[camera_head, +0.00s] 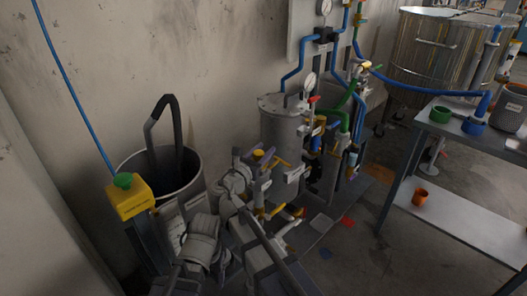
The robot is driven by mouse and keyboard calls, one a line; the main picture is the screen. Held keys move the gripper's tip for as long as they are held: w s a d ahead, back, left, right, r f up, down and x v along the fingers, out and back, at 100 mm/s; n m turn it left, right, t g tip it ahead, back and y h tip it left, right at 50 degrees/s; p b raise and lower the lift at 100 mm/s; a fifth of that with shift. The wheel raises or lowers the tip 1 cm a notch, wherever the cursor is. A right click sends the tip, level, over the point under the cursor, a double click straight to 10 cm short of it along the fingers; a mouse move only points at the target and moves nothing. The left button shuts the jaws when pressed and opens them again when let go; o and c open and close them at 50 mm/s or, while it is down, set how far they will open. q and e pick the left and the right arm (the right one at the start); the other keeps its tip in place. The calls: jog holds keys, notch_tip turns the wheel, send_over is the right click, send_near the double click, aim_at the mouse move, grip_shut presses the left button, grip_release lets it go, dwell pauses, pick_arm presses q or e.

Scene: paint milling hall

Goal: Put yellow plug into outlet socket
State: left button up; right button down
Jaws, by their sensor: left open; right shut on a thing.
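A small yellow piece (257,154), which looks like the yellow plug, shows at the end of my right arm, left of the steel vessel (281,125). My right gripper (260,163) is shut on it; the fingers are small and partly hidden. My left gripper (190,207) is open, lower left in front of the grey bin, and its fingers are hard to make out. Yellow fittings (272,212) show low in front of the vessel. I cannot tell which opening is the outlet socket, or whether the plug touches it.
A yellow box with a green button (124,181) stands at left. The grey bin (192,168) has a dark bent bar in it. Pipes and coloured valves crowd the vessel's right side. A metal table (463,210) stands at right, with an orange cup (420,197) on its lower shelf.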

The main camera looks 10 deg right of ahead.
pick_arm(q)
jog(key=shift+f+b, duration=0.85)
jog(key=shift+f, duration=0.1)
pick_arm(e)
jog(key=shift+f, duration=0.95)
jog(key=shift+c, duration=1.8)
grip_release()
